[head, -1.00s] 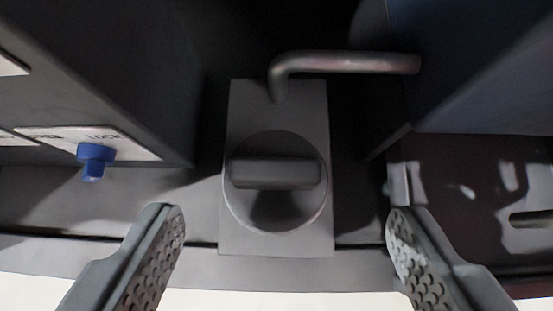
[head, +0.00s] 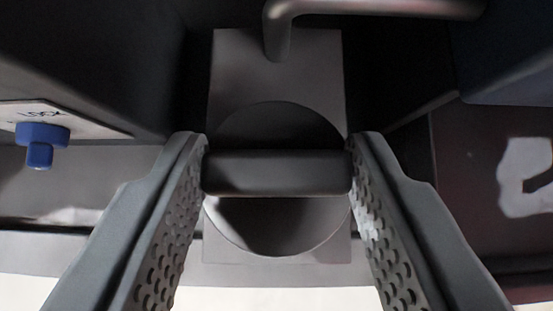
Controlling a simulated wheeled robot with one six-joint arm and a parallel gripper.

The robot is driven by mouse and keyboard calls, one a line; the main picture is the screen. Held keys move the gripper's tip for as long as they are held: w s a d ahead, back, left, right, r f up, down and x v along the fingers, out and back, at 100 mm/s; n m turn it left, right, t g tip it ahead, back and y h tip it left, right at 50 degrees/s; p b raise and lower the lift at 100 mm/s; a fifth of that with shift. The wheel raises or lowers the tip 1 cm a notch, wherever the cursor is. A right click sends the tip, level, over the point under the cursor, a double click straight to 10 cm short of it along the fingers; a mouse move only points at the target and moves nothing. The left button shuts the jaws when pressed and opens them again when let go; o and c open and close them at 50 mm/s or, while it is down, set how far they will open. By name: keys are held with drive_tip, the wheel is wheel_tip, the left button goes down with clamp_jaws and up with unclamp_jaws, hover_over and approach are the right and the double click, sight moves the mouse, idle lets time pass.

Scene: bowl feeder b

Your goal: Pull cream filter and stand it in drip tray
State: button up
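A grey bar handle (head: 277,172) lies level across a round recess (head: 274,240) in a grey plate (head: 230,65). My gripper (head: 278,150) has one finger at each end of this bar; both fingertips appear to touch it, so the gripper looks shut on the bar handle. The bar is in its place across the recess. I cannot make out a cream-coloured filter; whether this handle belongs to the filter cannot be told. I cannot identify a drip tray for sure.
A bent grey pipe (head: 370,8) hangs above the plate. A blue knob (head: 42,140) on a panel marked LOCK is at the left. A dark block (head: 510,60) is at the upper right, above a dark reddish surface (head: 465,190) with pale patches.

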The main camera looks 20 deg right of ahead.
sight(276, 207)
drive_tip(key=shift+c, duration=0.5)
drive_tip(key=shift+r, duration=0.15)
wheel_tip(276, 207, up, 10)
idle(0.4)
